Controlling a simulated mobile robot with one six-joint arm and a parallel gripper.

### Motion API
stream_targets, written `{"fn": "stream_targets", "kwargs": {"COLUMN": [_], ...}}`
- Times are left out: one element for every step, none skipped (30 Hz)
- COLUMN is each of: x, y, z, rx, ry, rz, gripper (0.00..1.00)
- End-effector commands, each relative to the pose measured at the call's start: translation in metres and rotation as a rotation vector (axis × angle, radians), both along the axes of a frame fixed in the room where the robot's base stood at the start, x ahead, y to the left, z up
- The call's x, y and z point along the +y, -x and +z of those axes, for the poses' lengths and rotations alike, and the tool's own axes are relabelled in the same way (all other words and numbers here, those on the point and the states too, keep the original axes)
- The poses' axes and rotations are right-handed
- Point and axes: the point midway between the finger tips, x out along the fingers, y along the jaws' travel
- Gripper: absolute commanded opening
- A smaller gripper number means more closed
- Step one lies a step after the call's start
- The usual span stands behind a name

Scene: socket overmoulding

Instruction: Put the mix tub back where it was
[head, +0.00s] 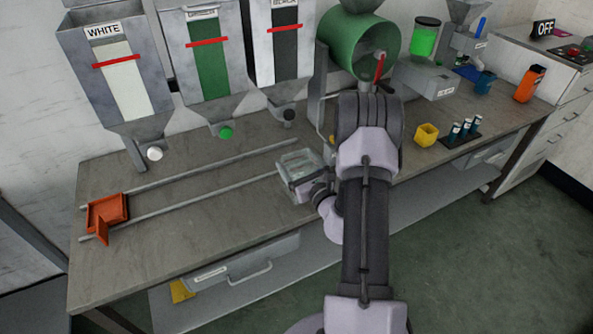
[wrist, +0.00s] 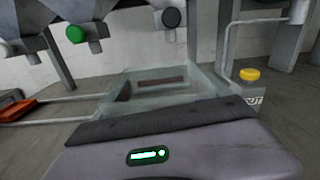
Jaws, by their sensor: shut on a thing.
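The mix tub, a clear see-through box, shows in the head view (head: 298,162) at the right end of two rails, below and in front of the green drum. In the wrist view the tub (wrist: 150,88) stands just beyond my gripper's dark edge, with a dark patch inside it. My gripper (head: 301,184) is shut on the tub's near side. The fingertips are mostly hidden by the tub and my wrist. I cannot tell whether the tub touches the bench or hangs slightly above it.
An orange stop (head: 108,212) sits at the left end of the rails (head: 195,205). White, green and black hoppers hang above the bench's back. The green drum (head: 360,45) with a red handle stands behind my arm. The bench's front left (head: 170,255) is clear.

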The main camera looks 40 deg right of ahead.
Motion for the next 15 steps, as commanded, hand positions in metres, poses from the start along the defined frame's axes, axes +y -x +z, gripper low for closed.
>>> {"fn": "stream_targets", "kwargs": {"x": [-0.001,-0.002,-0.004,-0.005,-0.005,-0.004,-0.004,-0.004,-0.004,-0.004,-0.004,-0.004,-0.004,-0.004,-0.004], "y": [-0.005,-0.008,-0.015,-0.015,-0.014,-0.014,-0.014,-0.014,-0.014,-0.014,-0.014,-0.014,-0.014,-0.014,-0.013], "z": [-0.001,-0.001,-0.002,-0.01,-0.019,-0.03,-0.036,-0.039,-0.04,-0.039,-0.037,-0.037,-0.036,-0.036,-0.037], "rx": [-0.001,-0.002,-0.002,0.0,0.001,0.002,0.001,0.001,0.001,0.001,0.0,0.0,0.0,0.0,0.0], "ry": [0.001,0.001,0.001,-0.001,-0.002,-0.004,-0.002,-0.001,-0.001,-0.001,0.0,0.0,0.0,0.0,0.0], "rz": [0.0,0.0,0.0,-0.001,-0.001,-0.001,-0.001,-0.001,-0.001,-0.001,-0.001,-0.001,-0.001,-0.001,-0.001], "gripper": [0.16,0.16,0.16,0.16,0.16,0.16,0.16,0.16,0.16,0.16,0.16,0.16,0.16,0.16,0.16]}}
